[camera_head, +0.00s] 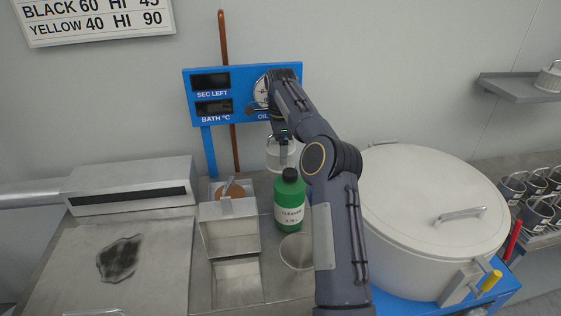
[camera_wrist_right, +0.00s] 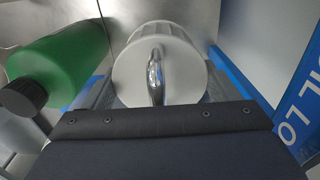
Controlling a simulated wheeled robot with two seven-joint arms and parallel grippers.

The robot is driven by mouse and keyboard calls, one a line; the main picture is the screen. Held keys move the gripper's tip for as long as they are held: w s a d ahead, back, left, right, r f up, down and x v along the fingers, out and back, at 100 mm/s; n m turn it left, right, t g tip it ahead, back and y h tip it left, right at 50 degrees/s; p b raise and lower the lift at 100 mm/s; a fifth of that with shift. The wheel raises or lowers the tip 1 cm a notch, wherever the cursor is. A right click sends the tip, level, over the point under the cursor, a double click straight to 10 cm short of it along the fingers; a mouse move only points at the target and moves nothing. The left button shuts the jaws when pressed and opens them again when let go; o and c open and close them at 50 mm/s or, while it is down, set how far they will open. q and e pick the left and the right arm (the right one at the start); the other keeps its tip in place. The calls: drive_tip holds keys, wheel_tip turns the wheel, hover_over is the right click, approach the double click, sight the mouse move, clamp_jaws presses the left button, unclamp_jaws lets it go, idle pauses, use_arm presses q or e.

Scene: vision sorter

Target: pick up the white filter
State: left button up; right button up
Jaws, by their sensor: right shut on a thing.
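The white filter (camera_head: 275,158) is a pale round piece behind the green bottle in the head view. In the right wrist view the white filter (camera_wrist_right: 183,75) is a round white body with a shiny metal handle (camera_wrist_right: 155,72) across its top. The gripper's dark body hides the near part of the filter in the wrist view. I cannot tell whether the filter touches the surface below. My left gripper is not in view.
A green cleaner bottle (camera_head: 289,205) stands close in front of the filter. A blue display panel (camera_head: 240,78) is behind. A large lidded white vat (camera_head: 415,200) stands right, metal boxes (camera_head: 228,230) left. Another white filter (camera_head: 549,78) sits on the shelf at right.

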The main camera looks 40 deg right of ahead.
wheel_tip(320, 180, up, 2)
drive_tip(key=s+d+b, duration=0.3)
drive_tip(key=s+d, duration=0.9)
drive_tip(key=shift+s+d+f, duration=0.3)
drive_tip(key=shift+s+d, duration=0.05)
drive_tip(key=shift+d, duration=0.05)
